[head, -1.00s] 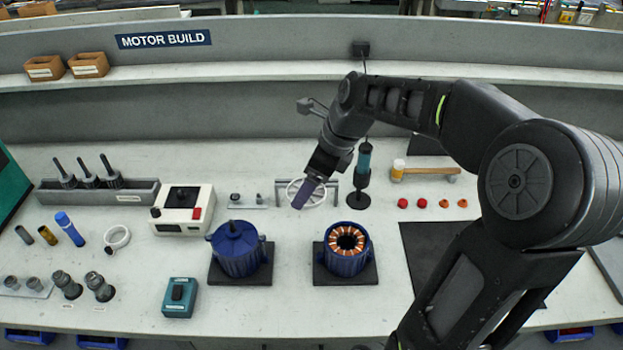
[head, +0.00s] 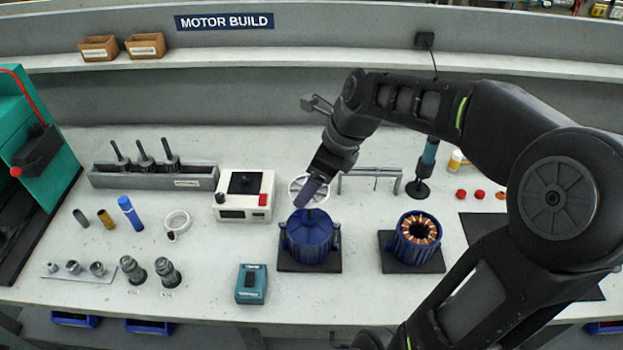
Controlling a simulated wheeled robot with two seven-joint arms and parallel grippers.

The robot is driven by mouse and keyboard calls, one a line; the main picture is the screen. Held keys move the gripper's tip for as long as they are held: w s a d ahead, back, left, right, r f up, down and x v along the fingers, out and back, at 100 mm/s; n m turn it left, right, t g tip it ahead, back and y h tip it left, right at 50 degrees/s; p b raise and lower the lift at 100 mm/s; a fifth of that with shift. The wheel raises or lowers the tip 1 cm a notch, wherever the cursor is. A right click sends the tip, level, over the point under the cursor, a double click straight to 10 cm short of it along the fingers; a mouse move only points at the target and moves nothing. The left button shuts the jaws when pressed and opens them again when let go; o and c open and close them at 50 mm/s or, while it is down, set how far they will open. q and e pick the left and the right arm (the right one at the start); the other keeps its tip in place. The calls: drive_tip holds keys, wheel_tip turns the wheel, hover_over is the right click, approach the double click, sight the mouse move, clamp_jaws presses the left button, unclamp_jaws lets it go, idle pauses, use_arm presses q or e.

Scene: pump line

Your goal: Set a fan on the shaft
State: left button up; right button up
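A white spoked fan (head: 322,187) is held at the tip of my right gripper (head: 310,193), whose purple finger covers part of it. The fan shows just above and behind the top of the left blue motor (head: 309,240). That motor is closed and stands on a dark pad, with a short shaft (head: 310,214) upright on its top. The gripper hides part of the space between fan and shaft, and I cannot tell whether they touch. My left gripper is not in view.
An open blue motor with copper windings (head: 416,243) stands to the right. A metal rack (head: 370,170) and a teal upright tool (head: 429,160) are behind. A white device (head: 244,195) sits left, a teal box (head: 251,284) in front. A green machine (head: 30,160) stands far left.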

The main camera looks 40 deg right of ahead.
drive_tip(key=shift+d+f+b, duration=0.1)
drive_tip(key=shift+f+b, duration=1.8)
drive_tip(key=shift+f, duration=0.25)
drive_tip(key=shift+f+b, duration=0.35)
drive_tip(key=shift+f, duration=0.4)
drive_tip(key=shift+f, duration=0.45)
drive_tip(key=o, duration=1)
